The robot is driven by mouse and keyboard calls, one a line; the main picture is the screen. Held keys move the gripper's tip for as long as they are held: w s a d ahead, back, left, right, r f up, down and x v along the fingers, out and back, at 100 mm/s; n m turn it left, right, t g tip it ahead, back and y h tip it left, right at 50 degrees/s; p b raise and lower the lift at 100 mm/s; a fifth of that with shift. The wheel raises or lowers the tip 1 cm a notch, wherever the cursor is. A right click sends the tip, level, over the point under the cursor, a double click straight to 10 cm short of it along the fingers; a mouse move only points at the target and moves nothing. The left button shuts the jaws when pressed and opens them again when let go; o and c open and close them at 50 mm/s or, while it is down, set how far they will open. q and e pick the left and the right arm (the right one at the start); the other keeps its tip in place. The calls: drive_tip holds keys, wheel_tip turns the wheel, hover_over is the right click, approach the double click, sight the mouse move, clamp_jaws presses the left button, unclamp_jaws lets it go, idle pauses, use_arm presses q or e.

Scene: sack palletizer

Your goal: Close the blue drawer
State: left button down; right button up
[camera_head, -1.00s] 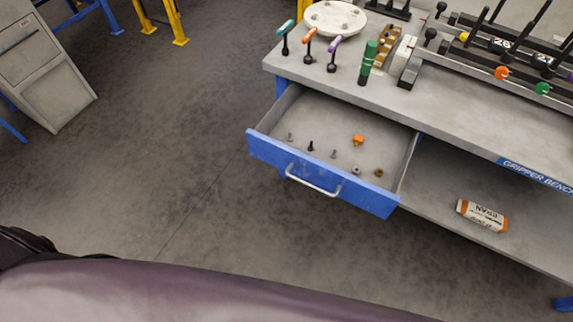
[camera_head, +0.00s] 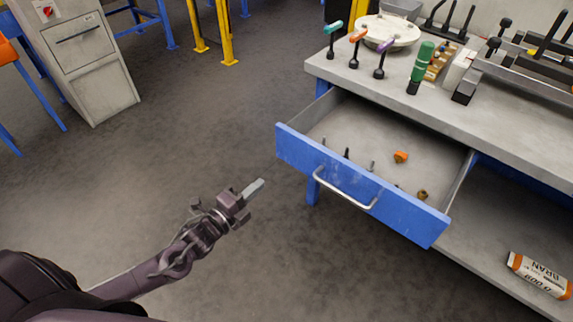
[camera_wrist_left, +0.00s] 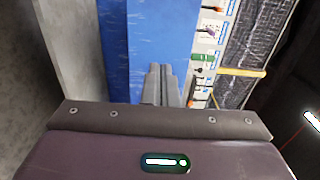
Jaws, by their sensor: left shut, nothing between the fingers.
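The blue drawer (camera_head: 405,216) is pulled out from under the grey bench top in the head view. Its front has a silver bar handle (camera_head: 343,190), and a few small parts and an orange piece (camera_head: 401,157) lie inside. My left gripper (camera_head: 254,187) is shut and empty. It is in front and to the left of the drawer, apart from it in the head view. In the left wrist view the shut fingers (camera_wrist_left: 161,85) show against a blue surface; I cannot tell the gap. My right gripper is not in view.
The bench top (camera_head: 500,120) carries a round white plate (camera_head: 387,30), upright tools and a green-handled tool (camera_head: 422,62). An orange-and-white tube (camera_head: 540,274) lies on the lower shelf. A grey cabinet (camera_head: 85,60) stands at the far left. The floor left of the drawer is clear.

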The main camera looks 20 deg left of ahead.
use_arm(q)
approach(294, 153)
drive_tip(key=x, duration=0.5)
drive_tip(key=shift+w+d, duration=0.4)
drive_tip(key=shift+w, duration=0.45)
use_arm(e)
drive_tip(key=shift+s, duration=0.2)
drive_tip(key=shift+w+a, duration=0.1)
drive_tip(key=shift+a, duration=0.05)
